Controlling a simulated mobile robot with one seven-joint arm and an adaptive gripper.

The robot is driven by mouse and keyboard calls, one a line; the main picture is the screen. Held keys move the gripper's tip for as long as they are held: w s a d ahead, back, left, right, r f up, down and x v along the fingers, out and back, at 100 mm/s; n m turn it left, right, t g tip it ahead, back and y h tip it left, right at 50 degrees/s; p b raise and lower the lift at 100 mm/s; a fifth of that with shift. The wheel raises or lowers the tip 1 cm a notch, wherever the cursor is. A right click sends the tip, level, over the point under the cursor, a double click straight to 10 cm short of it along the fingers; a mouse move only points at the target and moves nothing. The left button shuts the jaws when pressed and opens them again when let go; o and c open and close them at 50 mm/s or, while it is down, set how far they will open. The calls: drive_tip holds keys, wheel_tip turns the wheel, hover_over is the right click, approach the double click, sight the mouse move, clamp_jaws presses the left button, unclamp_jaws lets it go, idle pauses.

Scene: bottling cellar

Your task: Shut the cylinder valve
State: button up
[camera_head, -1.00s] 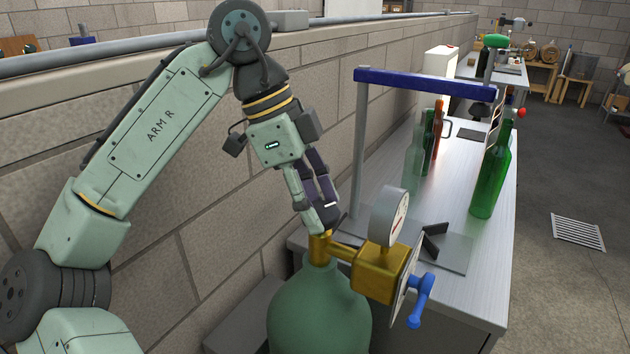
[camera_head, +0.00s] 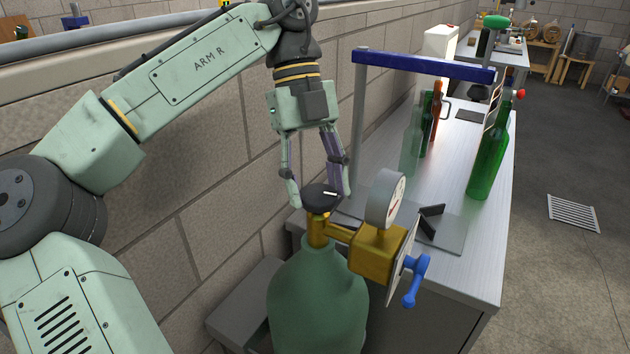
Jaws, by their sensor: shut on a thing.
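The green gas cylinder (camera_head: 318,300) stands at the lower middle with a brass valve (camera_head: 317,232) on its neck. The valve's round black handwheel (camera_head: 321,198) sits on top and bears a white mark pointing right. My gripper (camera_head: 321,196) comes down from above, with one finger at the left side of the handwheel and one at the right. It is shut on the handwheel, whose top shows between the fingers. A brass regulator (camera_head: 372,258) with a round gauge (camera_head: 386,197) and a blue handle (camera_head: 415,280) joins the valve on the right.
A block wall (camera_head: 210,205) runs close behind my arm on the left. Right of the cylinder is a metal bench (camera_head: 480,235) with green bottles (camera_head: 491,160) and a blue-topped frame (camera_head: 424,67). A grey box (camera_head: 243,300) stands left of the cylinder.

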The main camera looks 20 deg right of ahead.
drive_tip(key=shift+d+m+y, duration=0.1)
drive_tip(key=shift+m+y, duration=0.3)
drive_tip(key=shift+m, duration=0.8)
drive_tip(key=o, duration=1.2)
drive_tip(key=shift+c, duration=0.2)
